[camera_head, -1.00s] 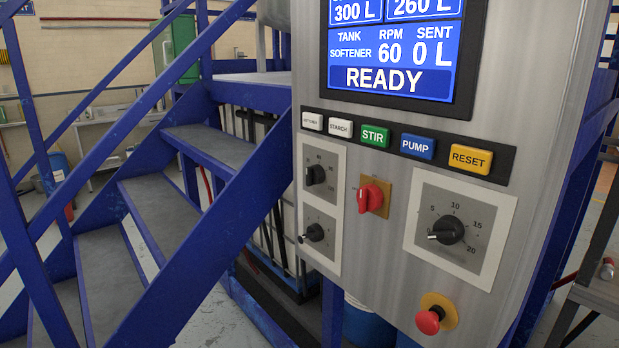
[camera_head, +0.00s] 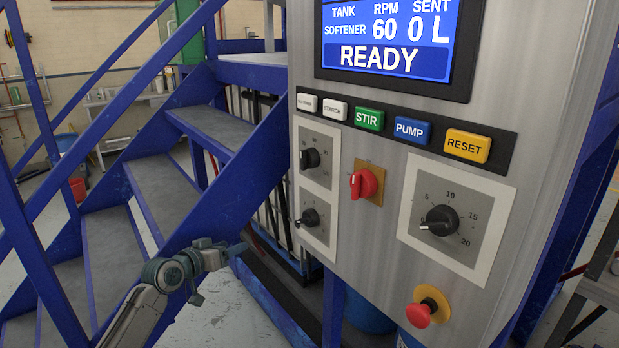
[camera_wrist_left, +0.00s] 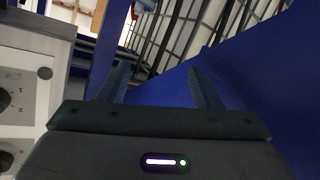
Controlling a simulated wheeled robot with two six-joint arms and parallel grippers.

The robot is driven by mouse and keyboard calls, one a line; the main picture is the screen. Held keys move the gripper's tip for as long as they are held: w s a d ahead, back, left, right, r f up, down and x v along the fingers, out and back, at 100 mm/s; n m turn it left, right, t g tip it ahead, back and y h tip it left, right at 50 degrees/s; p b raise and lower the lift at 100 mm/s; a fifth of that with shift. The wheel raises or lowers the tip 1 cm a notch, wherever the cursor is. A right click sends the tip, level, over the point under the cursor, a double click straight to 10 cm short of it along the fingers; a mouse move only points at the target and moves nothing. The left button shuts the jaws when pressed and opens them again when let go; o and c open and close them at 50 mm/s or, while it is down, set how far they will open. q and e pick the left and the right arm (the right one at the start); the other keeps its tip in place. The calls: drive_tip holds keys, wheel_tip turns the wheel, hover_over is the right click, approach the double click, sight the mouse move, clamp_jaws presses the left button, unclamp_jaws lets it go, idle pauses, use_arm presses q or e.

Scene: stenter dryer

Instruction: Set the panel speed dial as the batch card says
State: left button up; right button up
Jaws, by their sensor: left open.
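The control panel (camera_head: 385,265) carries three black dials. A small dial (camera_head: 310,158) sits upper left, a second small dial (camera_head: 309,218) below it, and a larger dial (camera_head: 438,221) at right has a scale from 5 to 20. I cannot tell from the labels which one is the speed dial. The screen (camera_head: 385,40) reads RPM 60 and READY. My left gripper (camera_head: 232,250) is left of and below the small dials, apart from the panel. In the left wrist view its fingers (camera_wrist_left: 160,88) are spread and empty. No batch card is seen.
A row of buttons (camera_head: 405,131), a red selector (camera_head: 364,183) and a red mushroom button (camera_head: 422,312) are also on the panel. Blue stairs and railing (camera_head: 150,190) stand left, near my left arm. Open floor (camera_head: 225,310) lies below the gripper.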

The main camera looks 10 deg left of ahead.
use_arm(q)
drive_tip(key=s+d+r+m+h, duration=0.2)
drive_tip(key=d+r, duration=0.1)
drive_tip(key=r, duration=0.6)
drive_tip(key=s+d+r+m+h, duration=0.2)
drive_tip(key=d+r, duration=0.1)
drive_tip(key=r, duration=0.5)
drive_tip(key=m+g+h, duration=0.1)
drive_tip(key=m+h, duration=0.3)
approach(301, 162)
drive_tip(key=p+x, duration=0.5)
drive_tip(key=x, duration=0.3)
drive_tip(key=shift+r, duration=0.15)
drive_tip(key=shift+w+d, duration=0.45)
drive_tip(key=shift+w, duration=0.05)
drive_tip(key=c, duration=1)
